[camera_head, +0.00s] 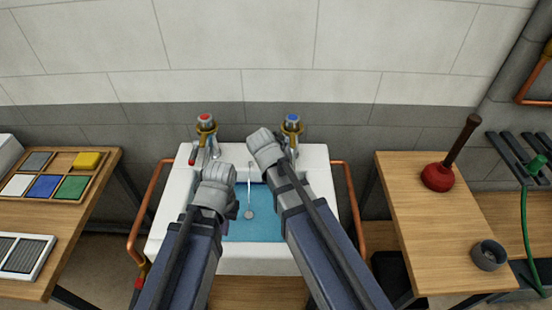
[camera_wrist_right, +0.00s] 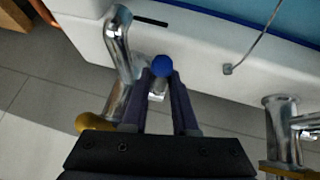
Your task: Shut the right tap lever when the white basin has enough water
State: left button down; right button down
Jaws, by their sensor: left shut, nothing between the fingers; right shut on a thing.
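The white basin (camera_head: 245,262) holds blue water (camera_head: 255,232), with a drain or plug showing through it. The right tap (camera_head: 292,124) has a blue cap and stands at the basin's back edge; its spout is mostly hidden by my right arm in the head view. In the right wrist view, my right gripper (camera_wrist_right: 160,82) is shut on the blue-tipped lever (camera_wrist_right: 161,64) beside the chrome spout (camera_wrist_right: 119,42). I cannot see whether water runs.
The left tap (camera_head: 206,124) has a red cap. Copper pipes (camera_head: 140,215) flank the basin. A left table (camera_head: 100,180) holds colored tiles; a right table (camera_head: 420,235) carries a plunger (camera_head: 440,176) and a grey cup (camera_head: 488,256). A thin chain (camera_wrist_right: 258,37) hangs at the basin's back.

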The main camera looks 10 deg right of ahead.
pick_arm(q)
jog(key=shift+f+b, duration=0.35)
jog(key=shift+f, duration=0.4)
pick_arm(e)
jog(key=shift+s+f+t, duration=0.1)
jog(key=shift+f+t, duration=0.15)
jog(key=shift+t, duration=0.15)
jog(key=c, duration=0.7)
grip_release()
pick_arm(q)
jog(key=shift+r, duration=0.1)
pick_arm(e)
jog(key=shift+r, duration=0.1)
pick_arm(q)
notch_tip(320, 180, up, 6)
jog(key=p, duration=0.6)
pick_arm(e)
jog(key=v, duration=0.7)
jog(key=shift+s+a+r, duration=0.2)
